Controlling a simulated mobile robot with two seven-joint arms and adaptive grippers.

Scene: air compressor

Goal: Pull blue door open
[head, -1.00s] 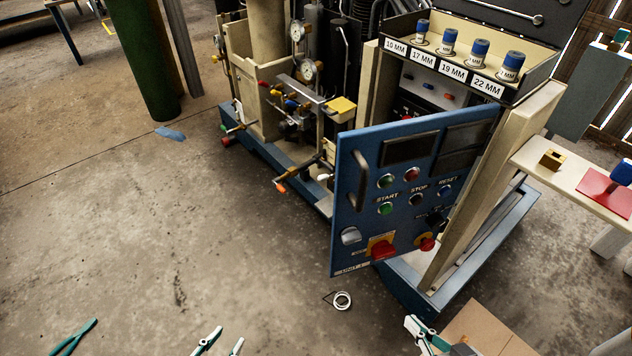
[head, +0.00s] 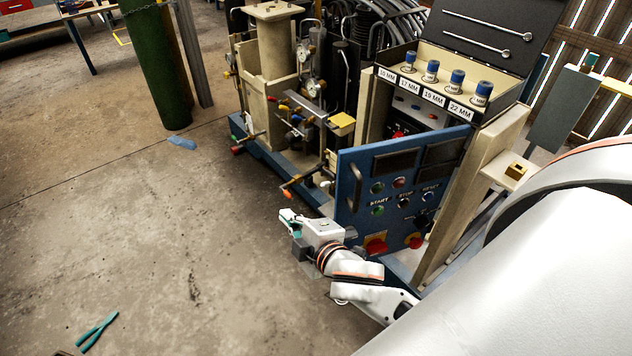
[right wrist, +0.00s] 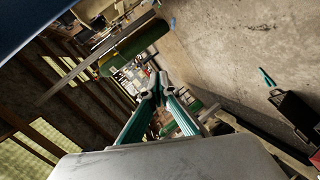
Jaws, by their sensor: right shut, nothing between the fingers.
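The blue door (head: 400,182) is the control panel front with buttons, and it stands swung out from the cream cabinet frame. Its dark handle (head: 356,186) is upright on the door's left edge. My right gripper (head: 287,217) is shut and empty. It is in front of and left of the door's lower left corner, apart from the handle. A dark blue surface fills that view's top left corner. My left gripper is out of view.
A toolbox (head: 462,108) with labelled sockets sits above the door. Valves and gauges (head: 312,86) stand left of it. Teal pliers (head: 96,331) lie on the floor at lower left. The concrete floor (head: 150,230) left of the door is mostly clear.

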